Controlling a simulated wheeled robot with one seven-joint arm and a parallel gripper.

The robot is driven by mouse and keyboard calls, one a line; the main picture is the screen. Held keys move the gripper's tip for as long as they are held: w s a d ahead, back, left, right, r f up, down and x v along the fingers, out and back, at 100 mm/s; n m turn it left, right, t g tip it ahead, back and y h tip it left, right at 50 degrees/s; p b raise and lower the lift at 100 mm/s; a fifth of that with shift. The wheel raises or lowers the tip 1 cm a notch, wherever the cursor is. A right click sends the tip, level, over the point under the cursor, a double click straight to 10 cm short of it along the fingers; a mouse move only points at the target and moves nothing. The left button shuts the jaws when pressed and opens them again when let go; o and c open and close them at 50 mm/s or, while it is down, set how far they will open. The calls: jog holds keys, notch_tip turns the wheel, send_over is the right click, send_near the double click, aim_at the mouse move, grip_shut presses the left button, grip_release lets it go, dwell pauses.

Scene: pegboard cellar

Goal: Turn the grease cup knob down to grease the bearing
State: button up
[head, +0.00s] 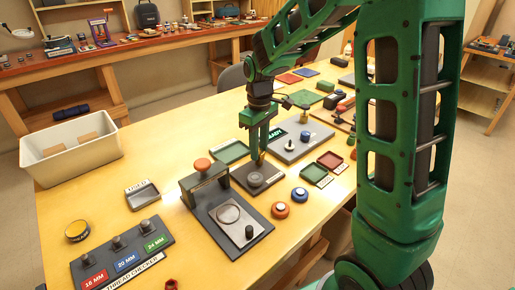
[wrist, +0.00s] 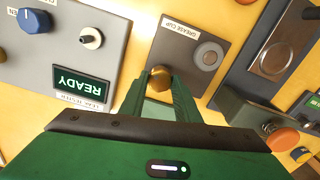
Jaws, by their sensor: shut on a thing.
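The grease cup panel is a dark grey plate (head: 277,184) lying on the table below my gripper. In the wrist view the same plate (wrist: 185,61) carries a white GREASE CUP label (wrist: 179,37). A round brass knob (wrist: 159,82) stands at the plate's edge there. A grey ring-shaped fitting (wrist: 209,55) sits beside it on the plate. My gripper (head: 259,158) points down at the plate and is shut on the brass knob. Its fingers (wrist: 160,88) lie either side of the knob in the wrist view and hide part of it.
A panel with a READY display (wrist: 83,86) and a blue knob (wrist: 34,20) lies close on one side. A device with an orange button (head: 202,165) stands on the other. Small trays (head: 232,151) lie nearby. Bare tabletop (head: 95,205) shows at left.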

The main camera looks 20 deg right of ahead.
jog(key=m, duration=0.7)
jog(key=shift+w+r, duration=0.1)
jog(key=shift+w, duration=0.05)
jog(key=m, duration=0.7)
jog(key=shift+m, duration=0.3)
jog(key=m, duration=1.2)
jog(key=shift+w+r, duration=0.1)
jog(key=shift+m, duration=0.4)
jog(key=o, duration=1)
jog(key=shift+o, duration=0.2)
